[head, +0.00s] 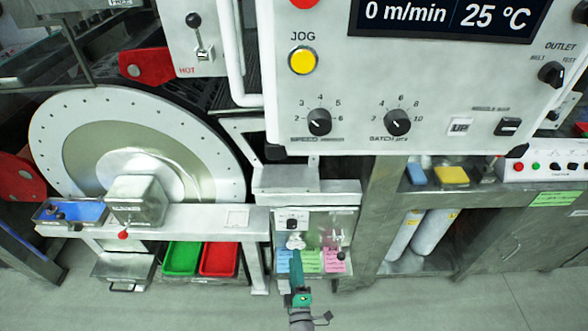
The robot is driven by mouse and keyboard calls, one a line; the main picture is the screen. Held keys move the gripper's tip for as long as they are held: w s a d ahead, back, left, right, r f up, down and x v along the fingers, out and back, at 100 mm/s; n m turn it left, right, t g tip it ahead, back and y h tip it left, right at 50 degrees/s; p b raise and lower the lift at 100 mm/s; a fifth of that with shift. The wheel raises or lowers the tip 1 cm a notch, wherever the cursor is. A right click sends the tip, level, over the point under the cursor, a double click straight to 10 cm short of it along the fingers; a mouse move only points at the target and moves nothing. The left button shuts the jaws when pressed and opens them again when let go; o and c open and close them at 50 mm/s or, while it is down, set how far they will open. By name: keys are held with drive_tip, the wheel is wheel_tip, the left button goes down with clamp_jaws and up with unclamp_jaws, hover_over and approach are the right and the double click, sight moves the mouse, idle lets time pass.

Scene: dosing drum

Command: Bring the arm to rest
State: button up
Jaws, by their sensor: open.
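My arm rises from the bottom centre of the head view. My gripper (297,258), small and teal, is at its upper end. It points up and away from me, in front of a small dosing unit (318,222) with a dial and coloured labels. It appears empty. Whether it touches the unit cannot be told, and its fingertips are too small to make out clearly.
A large control panel (440,85) hangs above right. A big white drum disc (75,120) stands at left, behind a ledge with a blue tray (82,212). Green (181,257) and red (218,258) bins sit below. The floor (430,300) at lower right is clear.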

drive_tip(key=s+r+m+g, duration=0.1)
drive_tip(key=s+r+m, duration=0.3)
drive_tip(key=s, duration=0.8)
drive_tip(key=s+r+m+g+h, duration=0.1)
drive_tip(key=s+r+m, duration=0.4)
drive_tip(key=s, duration=0.7)
drive_tip(key=s+r+m+g, duration=0.1)
drive_tip(key=s+r+m, duration=0.4)
drive_tip(key=s, duration=0.7)
drive_tip(key=m, duration=0.2)
drive_tip(key=shift+a+r+m+g+h, duration=0.15)
drive_tip(key=shift+a+m+g+h, duration=0.15)
drive_tip(key=shift+a, duration=0.1)
drive_tip(key=shift+s+r, duration=0.2)
drive_tip(key=c, duration=0.4)
drive_tip(key=shift+c, duration=0.3)
